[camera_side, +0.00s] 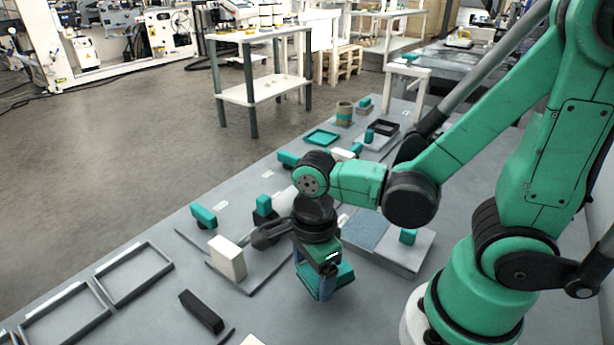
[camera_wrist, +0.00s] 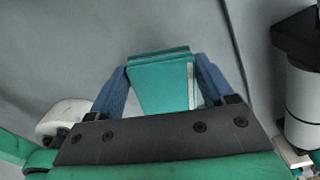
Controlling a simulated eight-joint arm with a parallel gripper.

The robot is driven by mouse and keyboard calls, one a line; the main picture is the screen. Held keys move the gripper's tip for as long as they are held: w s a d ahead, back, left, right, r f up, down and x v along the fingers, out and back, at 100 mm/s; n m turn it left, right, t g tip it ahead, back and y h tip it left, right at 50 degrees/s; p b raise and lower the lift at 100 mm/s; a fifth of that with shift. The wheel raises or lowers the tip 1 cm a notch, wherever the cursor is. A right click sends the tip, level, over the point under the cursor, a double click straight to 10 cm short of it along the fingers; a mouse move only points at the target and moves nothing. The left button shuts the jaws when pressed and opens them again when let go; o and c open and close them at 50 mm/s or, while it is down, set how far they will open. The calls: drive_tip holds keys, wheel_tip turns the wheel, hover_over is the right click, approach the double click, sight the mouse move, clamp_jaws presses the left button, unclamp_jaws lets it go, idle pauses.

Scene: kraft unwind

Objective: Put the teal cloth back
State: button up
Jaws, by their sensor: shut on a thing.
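The teal cloth (camera_wrist: 162,84) is a folded, layered block with a pale edge strip on its right side in the wrist view. My gripper (camera_wrist: 165,90) has its two blue fingers on either side of it and is shut on it. In the side view the cloth (camera_side: 340,277) hangs at my gripper (camera_side: 322,284), over the grey table (camera_side: 330,325). My gripper hides part of it, and I cannot tell how high it is above the table.
A white upright block (camera_side: 228,258) and a dark bar (camera_side: 201,312) are left of my gripper. Empty rectangular frames (camera_side: 133,272) lie at the front left. A teal tray (camera_side: 321,138) is farther back. A blue-grey pad (camera_side: 366,228) lies to the right.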

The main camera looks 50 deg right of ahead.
drive_tip(key=shift+f, duration=1.5)
drive_tip(key=o, duration=1.4)
drive_tip(key=shift+r, duration=0.15)
